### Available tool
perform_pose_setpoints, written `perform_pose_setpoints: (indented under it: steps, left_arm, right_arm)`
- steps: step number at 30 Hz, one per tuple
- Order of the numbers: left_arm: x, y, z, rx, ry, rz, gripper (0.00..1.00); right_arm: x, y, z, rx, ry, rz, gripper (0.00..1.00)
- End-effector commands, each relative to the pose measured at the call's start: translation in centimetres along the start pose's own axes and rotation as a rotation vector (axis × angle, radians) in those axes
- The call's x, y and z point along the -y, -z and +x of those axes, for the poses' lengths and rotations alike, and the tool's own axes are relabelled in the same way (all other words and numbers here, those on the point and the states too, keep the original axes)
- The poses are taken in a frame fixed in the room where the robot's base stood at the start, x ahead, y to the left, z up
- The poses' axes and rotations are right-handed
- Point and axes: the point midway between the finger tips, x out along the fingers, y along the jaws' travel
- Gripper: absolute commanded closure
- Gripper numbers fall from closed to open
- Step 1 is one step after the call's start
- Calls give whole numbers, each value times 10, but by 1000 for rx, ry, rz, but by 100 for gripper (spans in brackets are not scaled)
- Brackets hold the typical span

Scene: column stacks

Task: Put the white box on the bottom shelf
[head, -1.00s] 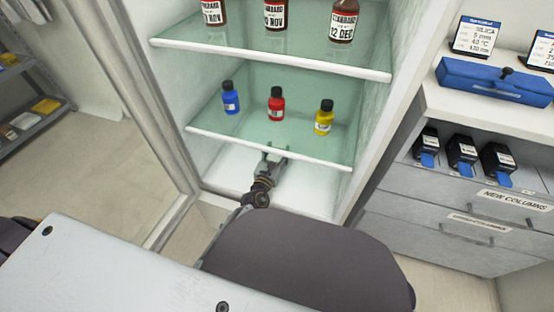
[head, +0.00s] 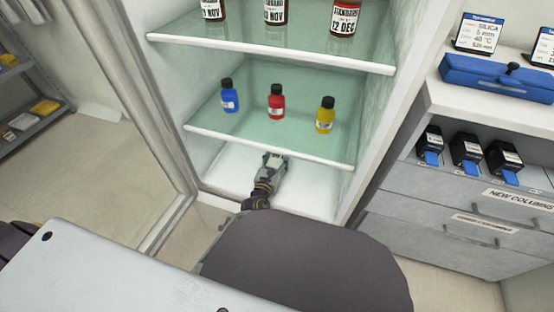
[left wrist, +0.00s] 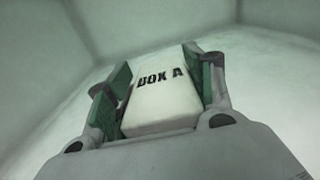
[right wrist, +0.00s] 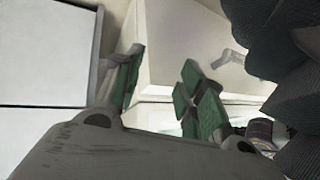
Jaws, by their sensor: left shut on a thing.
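The white box (left wrist: 160,95), with black lettering on it, lies between the green-padded fingers of my left gripper in the left wrist view. That gripper (left wrist: 160,98) is shut on the box. In the head view my left gripper (head: 274,160) reaches into the bottom space of the open cabinet, under the glass shelf with the small bottles; the box is hidden there. The white cabinet floor (head: 228,170) is the bottom shelf and looks bare around the gripper. My right gripper (right wrist: 160,88) is open with nothing between its fingers, near pale drawer fronts.
Blue (head: 229,97), red (head: 276,102) and yellow (head: 325,115) bottles stand on the glass shelf (head: 260,146) just above my left gripper. Brown bottles stand on the shelf higher up. A drawer unit (head: 430,200) stands to the right.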

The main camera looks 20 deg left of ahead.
Motion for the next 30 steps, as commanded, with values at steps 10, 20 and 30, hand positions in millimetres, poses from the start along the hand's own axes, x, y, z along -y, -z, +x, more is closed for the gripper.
perform_pose_setpoints:
  steps: [10, 20, 30]
  left_arm:
    - [0, 3, 0, 0, 0, 0, 22]
    - [0, 2, 0, 0, 0, 0, 22]
    - [0, 0, -11, -3, 1, 1, 22]
  right_arm:
    - [0, 0, 1, -3, 3, 1, 60]
    - [0, 0, 1, -2, 2, 0, 60]
    - [0, 1, -4, 6, -5, -1, 60]
